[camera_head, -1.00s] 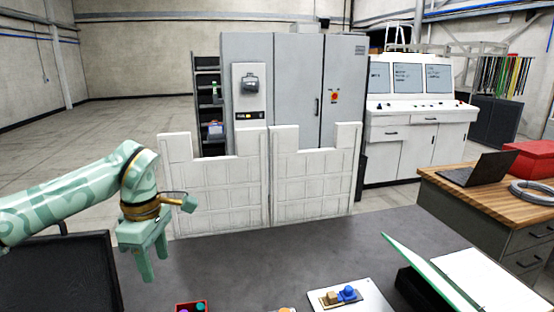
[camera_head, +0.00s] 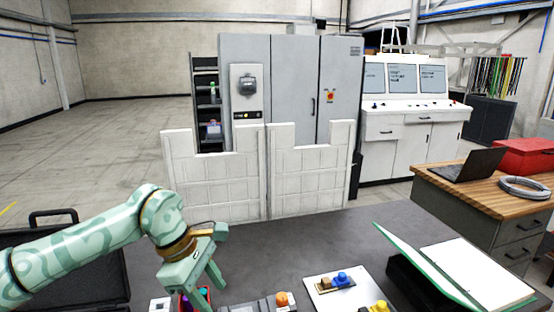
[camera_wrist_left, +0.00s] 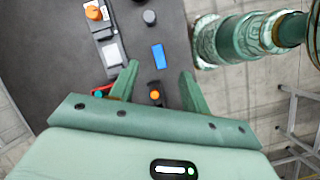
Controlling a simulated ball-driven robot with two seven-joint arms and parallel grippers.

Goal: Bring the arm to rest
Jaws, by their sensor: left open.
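My left arm comes in from the left in the head view. Its gripper (camera_head: 208,284) is open and points down above the near left part of the dark grey table (camera_head: 300,252). In the left wrist view the two fingers of the gripper (camera_wrist_left: 159,72) stand apart with nothing held between them. A blue block (camera_wrist_left: 158,55) and a black item with an orange button (camera_wrist_left: 155,95) show below in the gap, apart from the fingers. My right gripper is in no view.
White panels (camera_head: 210,185) stand behind the table.

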